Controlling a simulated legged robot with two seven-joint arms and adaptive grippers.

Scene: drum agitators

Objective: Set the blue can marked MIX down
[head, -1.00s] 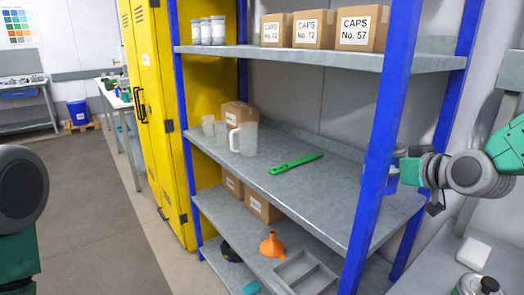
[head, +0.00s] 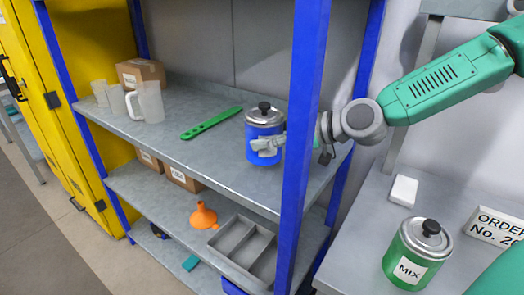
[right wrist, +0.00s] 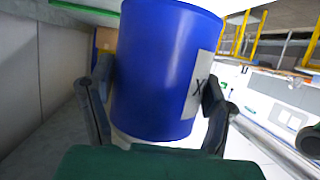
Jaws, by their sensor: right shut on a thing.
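The blue can (head: 263,140) has a metal lid with a black knob. In the right wrist view, the blue can (right wrist: 165,70) fills the middle, and a white label with an "X" shows at its right side. My right gripper (head: 267,146) is shut on the can's body, a finger on each side. My left gripper is not in view.
A green spatula-like tool (head: 211,123) lies left of the can. A clear jug (head: 147,102) and a carton (head: 140,72) stand further left. A blue post (head: 303,130) rises close in front. A green can marked MIX (head: 415,255) stands on the right table (head: 355,240).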

